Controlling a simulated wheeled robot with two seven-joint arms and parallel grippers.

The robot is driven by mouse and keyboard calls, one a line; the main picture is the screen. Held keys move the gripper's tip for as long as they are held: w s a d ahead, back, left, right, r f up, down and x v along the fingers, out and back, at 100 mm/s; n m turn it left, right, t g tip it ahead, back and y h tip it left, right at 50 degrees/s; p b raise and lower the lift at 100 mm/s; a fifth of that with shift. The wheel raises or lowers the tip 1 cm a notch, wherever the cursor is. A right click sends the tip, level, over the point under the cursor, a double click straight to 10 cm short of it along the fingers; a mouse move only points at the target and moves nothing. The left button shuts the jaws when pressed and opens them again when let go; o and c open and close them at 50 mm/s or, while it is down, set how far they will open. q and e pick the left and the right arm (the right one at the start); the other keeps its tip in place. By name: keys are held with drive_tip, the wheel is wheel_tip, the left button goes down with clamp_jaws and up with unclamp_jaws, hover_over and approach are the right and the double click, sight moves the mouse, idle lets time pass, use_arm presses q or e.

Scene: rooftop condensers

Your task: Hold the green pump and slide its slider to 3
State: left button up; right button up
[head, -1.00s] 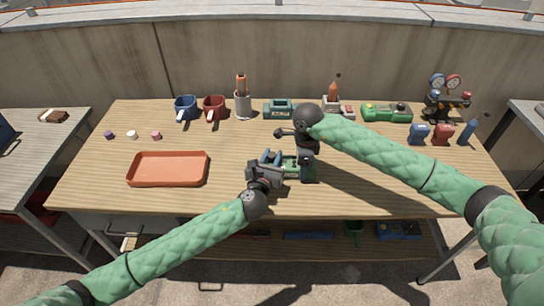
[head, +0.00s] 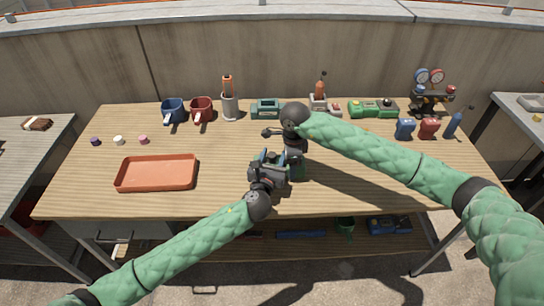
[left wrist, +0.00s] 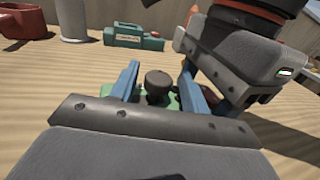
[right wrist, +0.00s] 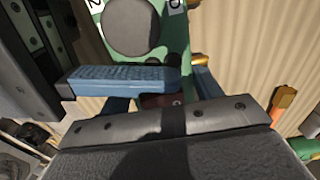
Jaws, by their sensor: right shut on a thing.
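My right gripper (right wrist: 165,92) is shut on the pump's end beside the knob, around a dark red part. Slider position against the scale is unclear.
An orange tray (head: 157,187) lies at left. Table between tray and grippers is free.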

use_arm(q)
drive_tip(key=v, duration=1.2)
idle(0.3)
use_arm(e)
drive_tip(key=o, duration=1.7)
drive_tip(key=shift+o, duration=0.2)
use_arm(q)
drive_tip(key=shift+r+p, duration=1.05)
use_arm(e)
drive_tip(key=shift+r, duration=4.5)
